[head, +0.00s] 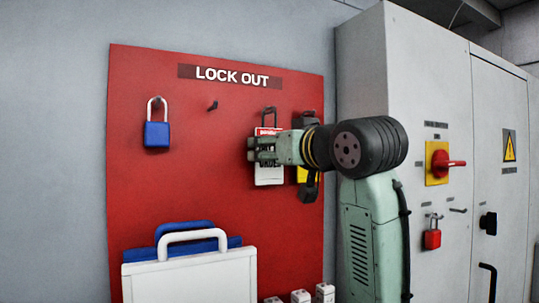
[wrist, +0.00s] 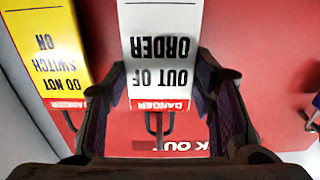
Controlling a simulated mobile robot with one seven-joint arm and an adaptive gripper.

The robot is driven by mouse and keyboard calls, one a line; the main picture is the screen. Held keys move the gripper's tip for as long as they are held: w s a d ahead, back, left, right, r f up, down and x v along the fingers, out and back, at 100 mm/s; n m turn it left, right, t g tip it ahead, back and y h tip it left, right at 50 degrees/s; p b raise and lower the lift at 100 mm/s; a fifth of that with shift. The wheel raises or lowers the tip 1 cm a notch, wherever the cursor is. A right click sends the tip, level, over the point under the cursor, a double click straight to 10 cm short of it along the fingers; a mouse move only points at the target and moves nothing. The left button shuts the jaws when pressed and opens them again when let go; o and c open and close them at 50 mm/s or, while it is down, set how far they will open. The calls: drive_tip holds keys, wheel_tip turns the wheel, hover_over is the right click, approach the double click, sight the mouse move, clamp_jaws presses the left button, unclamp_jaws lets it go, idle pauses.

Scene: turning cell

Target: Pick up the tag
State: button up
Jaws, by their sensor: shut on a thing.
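A white tag (wrist: 160,50) with a red DANGER band and the words OUT OF ORDER fills the top middle of the wrist view, upside down. In the head view the white tag (head: 268,177) is in front of the red board, partly covered by my gripper (head: 262,150). In the wrist view my gripper (wrist: 161,82) has one finger at each side edge of this tag and is shut on it. A dark loop (wrist: 160,124) shows at the tag's band end. A yellow tag (wrist: 47,45) reading DO NOT SWITCH ON hangs beside it; in the head view my arm mostly hides it.
The red LOCK OUT board (head: 200,195) holds a blue padlock (head: 157,135), a bare peg (head: 213,105) and a white case-like board (head: 190,275) lower down. A grey cabinet (head: 430,90) stands right, with a red rotary switch (head: 440,164) and a red padlock (head: 432,238).

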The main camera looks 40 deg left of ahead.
idle(0.3)
drive_tip(key=b+v, duration=0.2)
drive_tip(key=v, duration=0.4)
drive_tip(key=r+b+v, duration=0.1)
drive_tip(key=b+v, duration=0.1)
drive_tip(key=v, duration=0.4)
drive_tip(key=b+v, duration=0.2)
drive_tip(key=v, duration=0.4)
drive_tip(key=shift+r, duration=0.2)
